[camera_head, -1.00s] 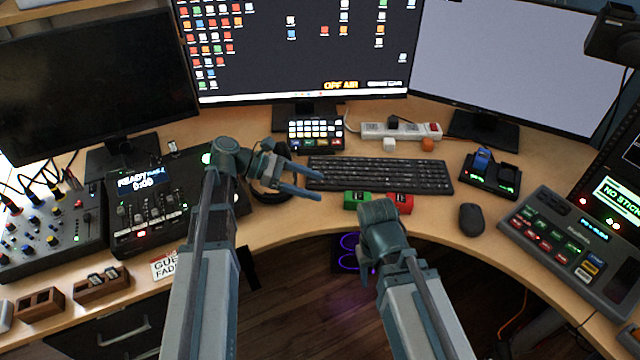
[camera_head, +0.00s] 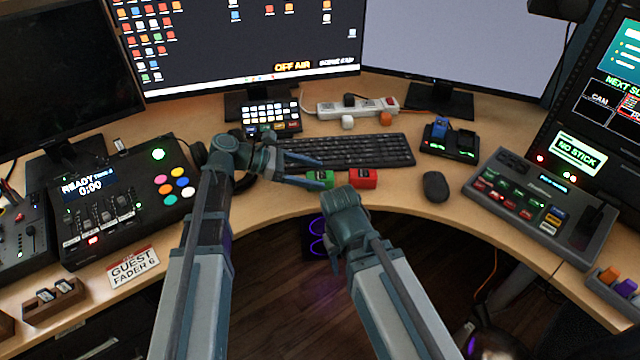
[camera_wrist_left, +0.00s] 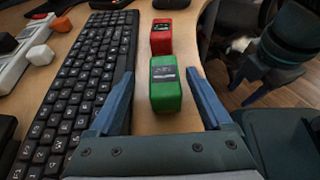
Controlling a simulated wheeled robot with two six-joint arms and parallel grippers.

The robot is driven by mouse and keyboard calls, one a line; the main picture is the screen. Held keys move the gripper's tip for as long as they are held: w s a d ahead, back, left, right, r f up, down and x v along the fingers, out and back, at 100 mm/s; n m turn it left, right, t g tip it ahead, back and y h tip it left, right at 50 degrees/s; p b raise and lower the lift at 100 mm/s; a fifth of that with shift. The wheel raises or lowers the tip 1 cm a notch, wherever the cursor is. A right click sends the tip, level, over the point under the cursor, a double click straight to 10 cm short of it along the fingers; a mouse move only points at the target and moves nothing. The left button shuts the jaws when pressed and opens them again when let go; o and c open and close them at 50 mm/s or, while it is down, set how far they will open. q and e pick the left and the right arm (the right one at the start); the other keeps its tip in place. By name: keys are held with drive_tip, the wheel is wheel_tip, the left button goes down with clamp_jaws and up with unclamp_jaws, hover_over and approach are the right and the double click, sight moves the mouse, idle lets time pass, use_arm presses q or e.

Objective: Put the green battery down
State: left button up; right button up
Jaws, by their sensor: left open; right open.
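The green battery (camera_head: 327,177) stands on the desk in front of the keyboard. In the left wrist view, the green battery (camera_wrist_left: 166,92) sits between the spread fingers of my left gripper (camera_wrist_left: 160,73), with gaps on both sides. My left gripper (camera_head: 319,174) is open and low over the desk at the battery; it grips nothing. A red battery (camera_head: 363,179) stands just right of the green one and lies beyond it in the left wrist view (camera_wrist_left: 161,42). My right gripper (camera_head: 346,205) is in front of the desk edge, its fingers hidden by its own wrist.
The keyboard (camera_head: 350,151) runs right behind the batteries. A mouse (camera_head: 436,186) is to the right, with a dock (camera_head: 450,145) holding a blue battery behind it. The desk's curved front edge is close to the batteries. Bare desk lies between red battery and mouse.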

sight(333, 178)
use_arm(q)
drive_tip(key=shift+s+b+x, duration=0.15)
drive_tip(key=shift+b+x, duration=0.25)
drive_tip(key=shift+x, duration=0.8)
drive_tip(key=shift+s+b+x, duration=0.15)
drive_tip(key=shift+b+x, duration=0.25)
drive_tip(key=shift+x, duration=0.85)
drive_tip(key=shift+d, duration=0.35)
clamp_jaws()
